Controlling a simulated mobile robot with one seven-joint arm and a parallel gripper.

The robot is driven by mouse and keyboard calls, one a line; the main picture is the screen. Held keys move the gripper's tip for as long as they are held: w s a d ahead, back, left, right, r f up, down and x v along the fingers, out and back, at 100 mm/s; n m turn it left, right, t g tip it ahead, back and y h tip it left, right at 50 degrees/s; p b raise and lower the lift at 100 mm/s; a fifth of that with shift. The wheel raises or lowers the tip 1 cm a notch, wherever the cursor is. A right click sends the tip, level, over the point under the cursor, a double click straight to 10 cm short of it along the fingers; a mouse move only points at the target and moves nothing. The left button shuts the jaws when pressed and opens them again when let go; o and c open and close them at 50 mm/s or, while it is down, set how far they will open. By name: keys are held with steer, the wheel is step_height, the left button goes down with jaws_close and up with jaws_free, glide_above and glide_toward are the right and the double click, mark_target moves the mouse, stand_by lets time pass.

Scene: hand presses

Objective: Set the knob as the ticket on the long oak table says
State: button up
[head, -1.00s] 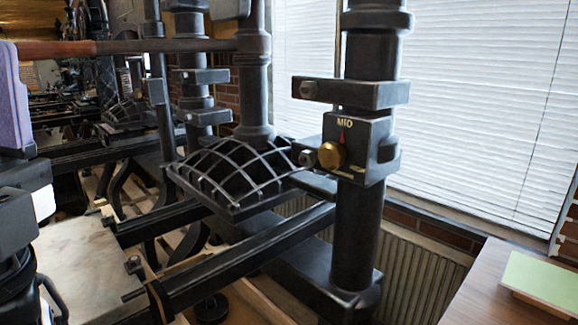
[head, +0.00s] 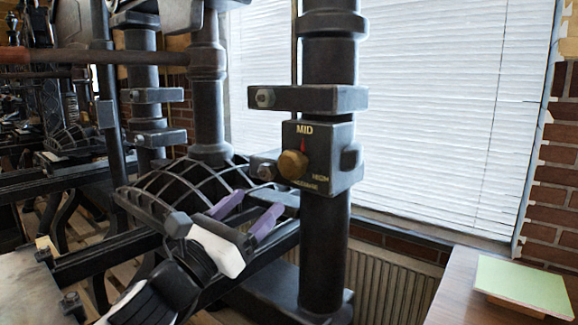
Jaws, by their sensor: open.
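The brass knob (head: 292,164) sits on the front of a dark box (head: 340,150) clamped to the press's black column. A red pointer above the knob points up to the word MID; smaller lettering lies to its lower right and below, too small to read surely. My gripper (head: 260,200) is open and empty, its two purple fingers apart, below and left of the knob and not visibly touching it. A pale green flat piece (head: 525,285) lies on a brown wooden table (head: 460,285) at the right; I cannot tell whether it is the ticket, and no writing shows.
The press's latticed black plate (head: 165,185) and rails are beside and behind my gripper. A clamp bar (head: 305,98) sticks out above the knob box. A radiator (head: 375,275) and a window with white blinds (head: 440,120) are behind.

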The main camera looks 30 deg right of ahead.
mark_target(287, 171)
steer(key=p+x, duration=0.4)
steer(key=x, duration=0.8)
steer(key=shift+r, duration=0.1)
steer(key=shift+c, duration=0.3)
steer(key=c, duration=0.9)
